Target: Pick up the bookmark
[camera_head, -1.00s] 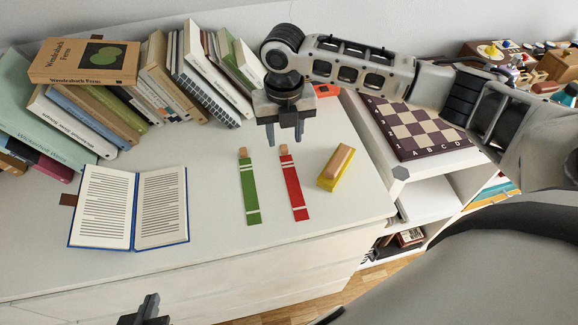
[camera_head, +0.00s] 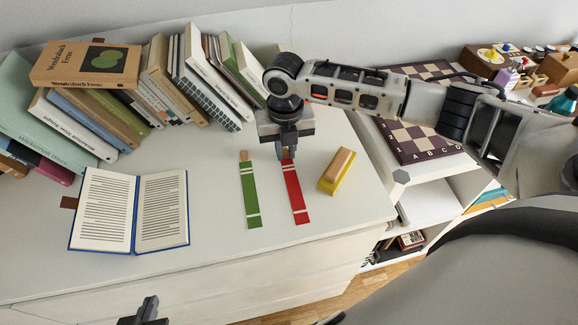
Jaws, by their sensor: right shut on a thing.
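Two bookmarks lie on the white cabinet top. The red bookmark (camera_head: 295,198) has white stripes near its lower end, and its top end is hidden at my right gripper. The green bookmark (camera_head: 250,198) lies to its left with a tan tab at its top. My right gripper (camera_head: 286,156) points down and is shut on the top end of the red bookmark, which still appears to lie on the surface. My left gripper (camera_head: 148,308) shows only in part at the bottom edge, below the cabinet's front edge; its jaws are unclear.
An open book (camera_head: 134,208) lies at the left. A yellow and tan block (camera_head: 337,171) lies close right of the red bookmark. A row of leaning books (camera_head: 190,80) stands behind. A chessboard (camera_head: 410,140) is on the right shelf. The front right of the top is clear.

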